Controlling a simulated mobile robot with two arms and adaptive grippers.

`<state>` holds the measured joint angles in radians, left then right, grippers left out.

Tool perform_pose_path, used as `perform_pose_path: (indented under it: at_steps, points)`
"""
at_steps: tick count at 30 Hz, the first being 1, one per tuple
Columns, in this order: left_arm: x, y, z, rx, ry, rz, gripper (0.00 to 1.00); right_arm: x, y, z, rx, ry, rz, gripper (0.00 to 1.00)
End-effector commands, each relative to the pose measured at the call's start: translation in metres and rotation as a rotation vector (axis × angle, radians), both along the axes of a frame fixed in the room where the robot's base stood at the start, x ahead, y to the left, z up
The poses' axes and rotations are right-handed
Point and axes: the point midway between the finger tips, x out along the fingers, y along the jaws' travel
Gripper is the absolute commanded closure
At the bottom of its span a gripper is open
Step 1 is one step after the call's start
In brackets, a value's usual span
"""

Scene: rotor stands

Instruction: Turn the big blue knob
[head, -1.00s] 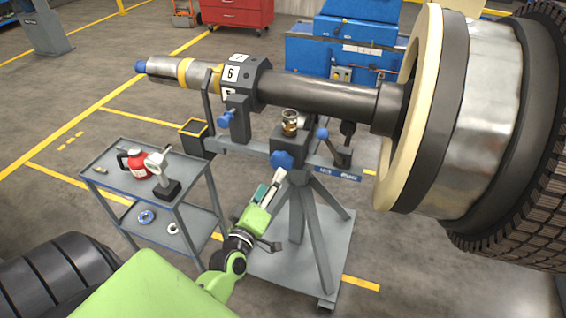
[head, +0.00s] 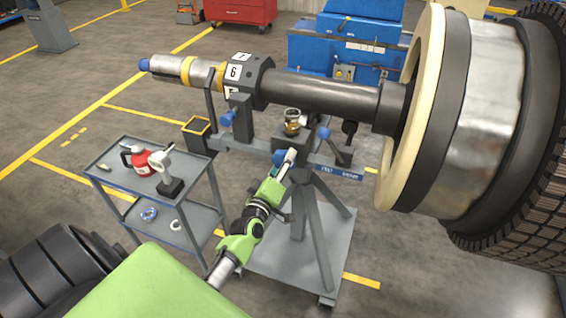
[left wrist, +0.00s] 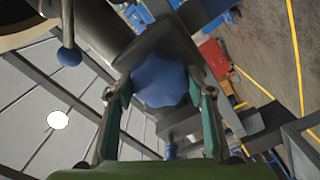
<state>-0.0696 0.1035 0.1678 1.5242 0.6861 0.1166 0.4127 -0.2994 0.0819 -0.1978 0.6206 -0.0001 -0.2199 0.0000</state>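The big blue knob (head: 278,158) sits on the front of the dark block on the rotor stand, partly hidden by my left gripper in the head view. My left gripper (head: 286,160) comes up to it from below. In the left wrist view the lobed blue knob (left wrist: 160,80) lies between the two fingertips of my left gripper (left wrist: 160,91). The fingers are spread, one on each side of the knob. Whether either one touches it is hard to tell. My right gripper is in neither view.
The stand carries a long shaft (head: 320,90) with a large wheel at its right end. Smaller blue knobs (head: 227,118) (head: 323,132) sit on both sides. A grey cart (head: 110,185) with a red jug (head: 138,160) stands at left.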

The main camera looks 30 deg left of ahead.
Motion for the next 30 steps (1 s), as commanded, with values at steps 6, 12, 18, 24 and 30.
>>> perform_pose_path:
  at_steps: [6, 12, 18, 24, 30]
  points:
    - [0.0, 0.0, 0.0, 0.003, 0.002, 0.001, 0.73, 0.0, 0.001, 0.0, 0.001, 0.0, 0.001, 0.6]
    - [0.0, 0.0, 0.0, 0.042, 0.012, 0.0, 0.73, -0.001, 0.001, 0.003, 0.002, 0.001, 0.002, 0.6]
    - [0.0, 0.0, 0.001, 0.15, 0.037, 0.001, 0.73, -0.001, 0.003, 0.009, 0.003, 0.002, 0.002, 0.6]
    - [0.0, 0.0, 0.001, 0.318, 0.079, 0.0, 0.73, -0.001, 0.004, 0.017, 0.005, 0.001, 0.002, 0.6]
    - [0.0, 0.0, 0.001, 0.504, 0.122, 0.0, 0.73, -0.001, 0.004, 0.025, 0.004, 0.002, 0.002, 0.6]
